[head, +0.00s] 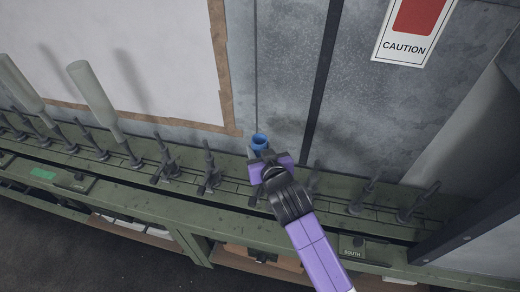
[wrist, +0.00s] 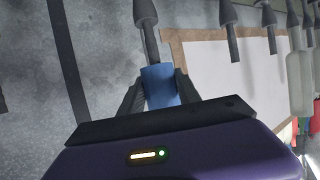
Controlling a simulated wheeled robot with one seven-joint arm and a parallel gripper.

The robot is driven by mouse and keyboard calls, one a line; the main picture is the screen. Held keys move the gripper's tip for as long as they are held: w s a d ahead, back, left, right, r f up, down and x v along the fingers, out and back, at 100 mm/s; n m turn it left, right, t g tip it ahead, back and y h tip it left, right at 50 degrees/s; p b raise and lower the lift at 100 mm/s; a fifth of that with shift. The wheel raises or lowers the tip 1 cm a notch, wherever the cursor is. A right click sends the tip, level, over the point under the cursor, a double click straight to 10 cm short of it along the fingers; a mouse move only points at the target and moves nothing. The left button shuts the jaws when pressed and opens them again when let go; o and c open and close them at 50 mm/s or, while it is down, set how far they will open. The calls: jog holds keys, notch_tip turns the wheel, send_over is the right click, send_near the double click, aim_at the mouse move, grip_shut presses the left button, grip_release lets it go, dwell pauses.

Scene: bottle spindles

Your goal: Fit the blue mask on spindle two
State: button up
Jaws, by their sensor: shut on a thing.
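The blue mask (head: 260,142) is a small cup-like sleeve, its open end facing up in the head view. My gripper (head: 265,160) is shut on it, above the green rail. In the wrist view, the mask (wrist: 160,85) sits between my two fingers (wrist: 160,92). A dark spindle with a cone-shaped end (wrist: 147,22) lines up with the mask there; I cannot tell whether it is inside the mask or behind it. In the head view my gripper hides the spot below the mask. No spindle number is readable.
Dark spindles stand along the green rail (head: 130,170), including one left of my gripper (head: 208,168) and others to the right (head: 365,195). Pale bottles (head: 95,95) cover some at the left. A grey wall (head: 285,70) rises close behind. A "SOUTH" label (head: 352,253) is at the front right.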

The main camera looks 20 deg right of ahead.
jog(key=shift+f+b, duration=1.45)
jog(key=shift+f, duration=0.55)
jog(key=shift+f, duration=0.1)
jog(key=shift+f+b, duration=0.55)
jog(key=shift+f, duration=0.1)
jog(key=o, duration=1.4)
